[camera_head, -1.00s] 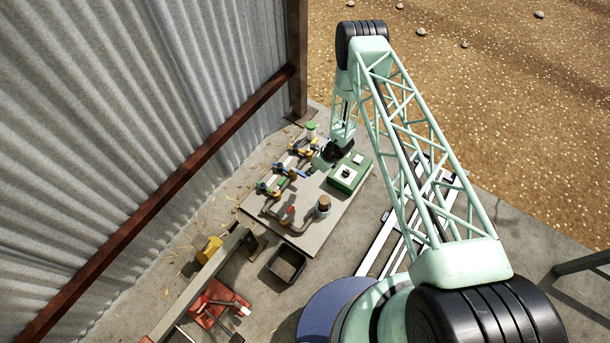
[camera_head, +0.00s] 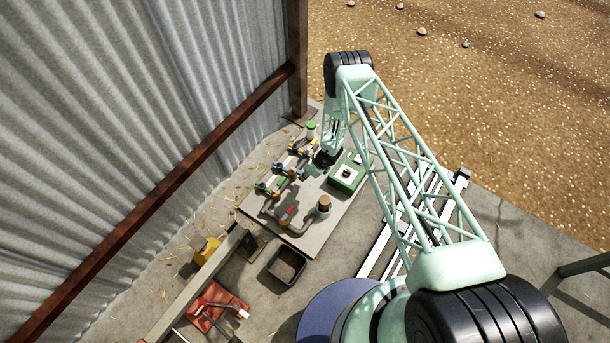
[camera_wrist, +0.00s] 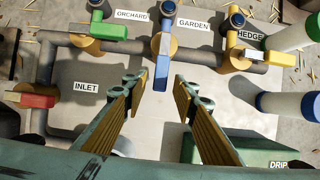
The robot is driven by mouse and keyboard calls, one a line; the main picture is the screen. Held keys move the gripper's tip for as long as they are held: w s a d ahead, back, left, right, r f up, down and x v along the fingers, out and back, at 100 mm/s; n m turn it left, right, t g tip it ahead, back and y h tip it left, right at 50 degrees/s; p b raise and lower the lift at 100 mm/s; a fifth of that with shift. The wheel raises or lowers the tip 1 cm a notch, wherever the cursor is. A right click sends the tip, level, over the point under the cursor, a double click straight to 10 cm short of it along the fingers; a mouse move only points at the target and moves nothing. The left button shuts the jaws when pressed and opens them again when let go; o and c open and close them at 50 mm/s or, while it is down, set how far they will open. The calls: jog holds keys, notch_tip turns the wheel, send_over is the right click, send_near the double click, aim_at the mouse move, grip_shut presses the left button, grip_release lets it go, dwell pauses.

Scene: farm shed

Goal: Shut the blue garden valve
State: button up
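The garden valve has a flat blue handle (camera_wrist: 162,70) on a brass body (camera_wrist: 166,45), beside the GARDEN label (camera_wrist: 193,24) in the wrist view. The handle points from the pipe toward my gripper, crosswise to the main pipe. My gripper (camera_wrist: 158,87) is open and empty, its two yellow-padded fingers apart. The handle's free end appears in the gap between the fingertips; I see no contact and cannot tell the height gap. In the head view my gripper (camera_head: 322,160) is over the valve board (camera_head: 318,232), largely covered by my arm.
A green-handled orchard valve (camera_wrist: 108,30) is left of the garden valve, a hedge valve (camera_wrist: 238,52) right, and a red-handled inlet valve (camera_wrist: 32,97) at far left. White-and-blue (camera_wrist: 288,104) and green-and-white (camera_wrist: 290,38) cylinders stand right. A green box (camera_head: 347,173) is beside my gripper.

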jog(key=shift+c, duration=0.4)
grip_shut()
